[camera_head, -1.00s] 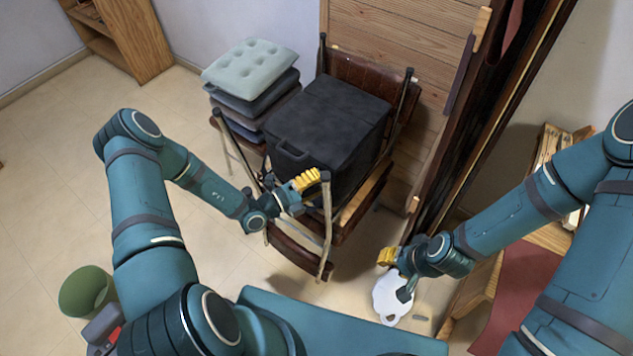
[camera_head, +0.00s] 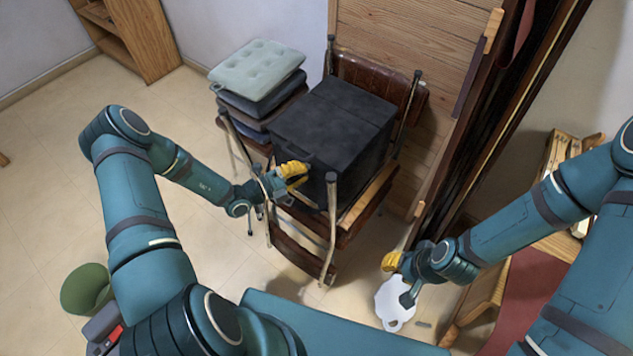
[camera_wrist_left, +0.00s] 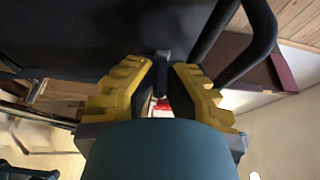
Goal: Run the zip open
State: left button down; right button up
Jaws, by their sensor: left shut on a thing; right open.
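A black box-shaped bag (camera_head: 335,118) sits on a chair in the head view, its handle on the near side. The bag's dark side fills the top left of the left wrist view (camera_wrist_left: 85,35). My left gripper (camera_head: 293,174) is at the bag's near side, by the handle. In the left wrist view its yellow fingers (camera_wrist_left: 162,72) are shut on a small dark tab (camera_wrist_left: 162,62), which looks like the zip pull. The zip's line cannot be made out.
The chair (camera_head: 331,230) has upright posts close beside my left gripper. Stacked cushions (camera_head: 257,70) stand behind to the left. A green bin (camera_head: 86,289) stands at the left.

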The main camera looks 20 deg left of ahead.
pick_arm(q)
jog(key=shift+w+a, duration=0.25)
jog(key=shift+a, duration=0.35)
jog(key=shift+w+a, duration=0.25)
jog(key=shift+a, duration=0.35)
jog(key=c, duration=1)
grip_release()
jog(key=shift+c, duration=0.2)
jog(key=v, duration=1.2)
